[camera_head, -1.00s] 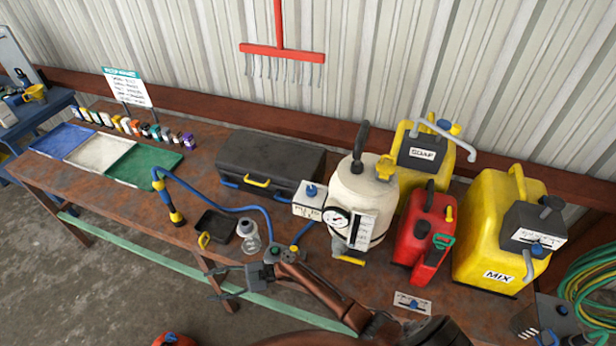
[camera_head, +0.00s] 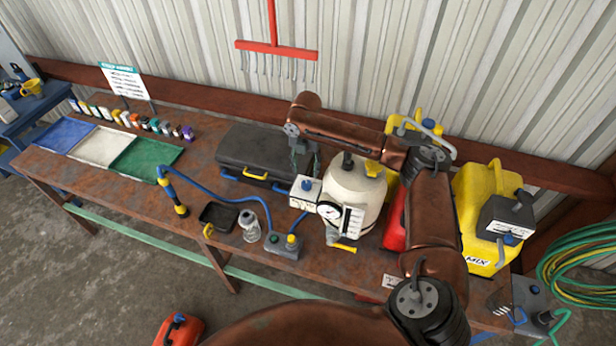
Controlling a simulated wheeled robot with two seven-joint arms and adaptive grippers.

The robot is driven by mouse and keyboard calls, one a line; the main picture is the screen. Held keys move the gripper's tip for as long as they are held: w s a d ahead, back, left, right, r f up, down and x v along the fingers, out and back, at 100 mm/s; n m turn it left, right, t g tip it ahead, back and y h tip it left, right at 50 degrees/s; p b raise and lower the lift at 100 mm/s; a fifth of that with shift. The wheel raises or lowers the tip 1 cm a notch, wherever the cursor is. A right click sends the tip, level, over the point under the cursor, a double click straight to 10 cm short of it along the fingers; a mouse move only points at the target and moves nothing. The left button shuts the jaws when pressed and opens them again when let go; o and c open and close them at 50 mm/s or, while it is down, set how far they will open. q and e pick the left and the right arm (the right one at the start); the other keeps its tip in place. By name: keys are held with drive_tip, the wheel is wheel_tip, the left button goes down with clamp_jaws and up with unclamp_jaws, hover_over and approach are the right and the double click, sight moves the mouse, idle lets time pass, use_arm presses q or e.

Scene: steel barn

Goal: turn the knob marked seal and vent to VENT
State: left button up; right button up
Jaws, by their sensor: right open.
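A white box (camera_head: 305,194) with a blue knob (camera_head: 307,185) on top stands against the left side of the cream tank (camera_head: 357,195). Its lettering is too small to read, so I cannot confirm the seal and vent marking or where the knob points. My right arm reaches up over the bench and bends left above the tank. My right gripper (camera_head: 297,158) hangs downward, open, above the white box and in front of the dark case; I see no contact with the knob. Its fingertips are small and dark against the case. My left gripper is not in view.
The dark case (camera_head: 262,150) lies behind the white box. A gauge (camera_head: 330,210) is on the tank's front. A grey box (camera_head: 284,245) with green and yellow buttons, a glass jar (camera_head: 249,226) and blue hose are in front. The yellow MIX container (camera_head: 482,215) stands right.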

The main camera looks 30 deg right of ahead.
sight(307, 183)
drive_tip(key=shift+d, duration=0.3)
wheel_tip(307, 183, down, 6)
drive_tip(key=shift+f+p, duration=0.1)
drive_tip(key=shift+p, duration=0.95)
drive_tip(key=shift+a+f, duration=0.1)
drive_tip(key=shift+f, duration=0.5)
drive_tip(key=shift+c, duration=0.6)
drive_tip(key=c, duration=1)
